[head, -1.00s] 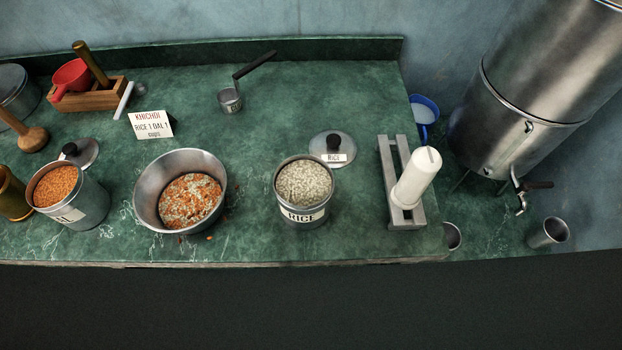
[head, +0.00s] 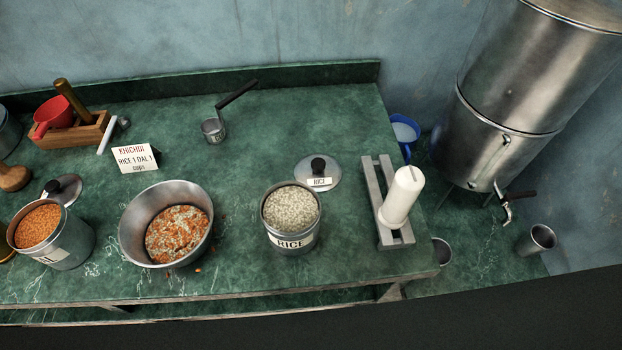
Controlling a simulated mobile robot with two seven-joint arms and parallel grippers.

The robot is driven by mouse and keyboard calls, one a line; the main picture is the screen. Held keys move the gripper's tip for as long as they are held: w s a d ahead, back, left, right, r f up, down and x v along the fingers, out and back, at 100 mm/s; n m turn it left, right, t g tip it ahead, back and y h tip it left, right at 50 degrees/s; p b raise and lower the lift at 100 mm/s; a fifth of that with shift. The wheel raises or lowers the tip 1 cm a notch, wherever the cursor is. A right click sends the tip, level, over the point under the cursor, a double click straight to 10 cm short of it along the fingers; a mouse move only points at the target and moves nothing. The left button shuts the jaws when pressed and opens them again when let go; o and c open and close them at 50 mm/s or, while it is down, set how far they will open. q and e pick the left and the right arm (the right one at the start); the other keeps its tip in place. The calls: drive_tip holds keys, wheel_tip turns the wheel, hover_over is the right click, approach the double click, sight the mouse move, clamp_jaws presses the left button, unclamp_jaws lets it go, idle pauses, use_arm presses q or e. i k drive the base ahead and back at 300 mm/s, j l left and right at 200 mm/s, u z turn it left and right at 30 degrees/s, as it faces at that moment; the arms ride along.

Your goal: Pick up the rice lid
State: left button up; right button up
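The rice lid (head: 329,176) is a round metal lid with a black knob and a small white "RICE" label. It lies on the green counter, just behind and to the right of the rice canister (head: 291,241). The canister is open, full of pale rice and labelled "RICE". Neither of my grippers shows in the head view.
A metal bowl (head: 133,228) of rice and orange dal stands left of the canister. A dal canister (head: 70,254) with its lid (head: 69,187) behind it is further left. A metal rack with a white cylinder (head: 402,197) stands to the right. A measuring cup (head: 213,130) stands behind.

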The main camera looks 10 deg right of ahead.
sight(323, 172)
drive_tip(key=j+z, duration=0.45)
drive_tip(key=j, duration=0.55)
drive_tip(key=k+j+z, duration=0.25)
drive_tip(key=j+z, duration=0.15)
drive_tip(key=k+z, duration=0.15)
drive_tip(key=z, duration=0.25)
drive_tip(key=i+j+u, duration=0.1)
drive_tip(key=u, duration=0.2)
drive_tip(key=i+u, duration=0.3)
